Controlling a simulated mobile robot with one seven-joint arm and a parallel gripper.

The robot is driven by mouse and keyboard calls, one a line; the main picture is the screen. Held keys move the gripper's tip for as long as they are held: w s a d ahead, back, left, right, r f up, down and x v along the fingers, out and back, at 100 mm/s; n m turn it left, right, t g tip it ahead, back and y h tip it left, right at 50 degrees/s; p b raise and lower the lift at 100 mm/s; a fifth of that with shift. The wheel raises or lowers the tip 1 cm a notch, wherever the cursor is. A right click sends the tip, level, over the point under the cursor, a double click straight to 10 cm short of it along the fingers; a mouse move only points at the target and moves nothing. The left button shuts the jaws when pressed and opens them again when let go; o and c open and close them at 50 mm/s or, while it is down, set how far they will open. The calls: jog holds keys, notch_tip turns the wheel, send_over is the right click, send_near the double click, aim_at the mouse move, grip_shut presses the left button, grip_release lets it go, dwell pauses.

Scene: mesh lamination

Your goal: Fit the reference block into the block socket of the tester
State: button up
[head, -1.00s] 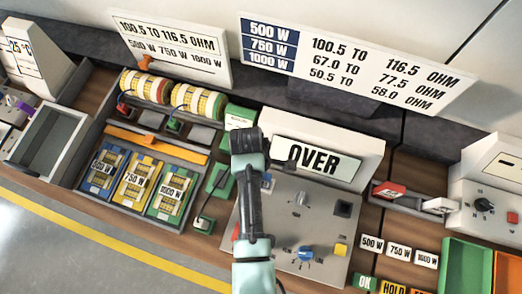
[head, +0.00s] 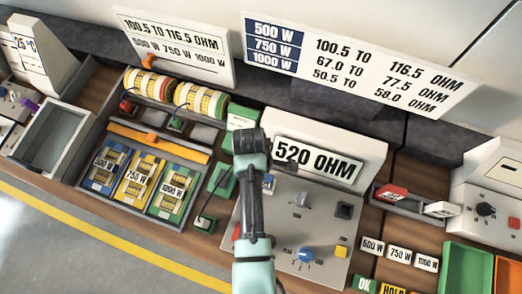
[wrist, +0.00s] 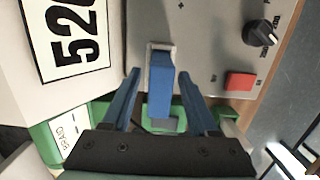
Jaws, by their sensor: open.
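The reference block, seen as a blue block (wrist: 160,88) in the wrist view, stands with its far end at a pale grey socket (wrist: 161,47) on the tester panel. How deep it sits is hard to tell. My gripper (wrist: 158,73) is open, with one blue finger on each side of the block and visible gaps between. In the head view my gripper (head: 262,178) is over the upper left of the tester (head: 285,235), and my arm hides most of the block and socket. The tester display (head: 318,163) reads 520 OHM.
The tester panel carries a blue knob (head: 306,255), a yellow button (head: 340,251) and a red button (wrist: 240,81). A tray with wattage-marked parts (head: 135,182) lies left. A green-edged holder (wrist: 100,110) is close under my gripper. Green and orange bins (head: 468,265) stand right.

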jog(key=r, duration=0.4)
jog(key=a+r, duration=0.1)
jog(key=r, duration=0.3)
jog(key=r+b, duration=0.1)
jog(key=r, duration=0.3)
jog(key=shift+w+a, duration=0.2)
jog(key=w+r+m+t, duration=0.2)
jog(key=w+r+t, duration=0.35)
jog(key=r, duration=0.35)
jog(key=w+r+m+t+y, duration=0.1)
jog(key=w+r+m+t, duration=0.25)
jog(key=w+r, duration=0.5)
jog(key=w+r+m+t, duration=0.2)
jog(key=w+r+t, duration=0.25)
jog(key=r, duration=0.65)
notch_tip(320, 180, up, 17)
jog(key=s+m+t, duration=0.2)
jog(key=m+t, duration=0.1)
jog(key=t, duration=0.3)
jog(key=s+r+m+t, duration=0.2)
jog(key=s+r+t, duration=0.2)
jog(key=r, duration=0.5)
jog(key=s+d+r+m+t, duration=0.1)
jog(key=s+r+t, duration=0.3)
jog(key=s+r, duration=0.5)
jog(key=shift+d+r+m, duration=0.3)
jog(key=shift+m, duration=0.25)
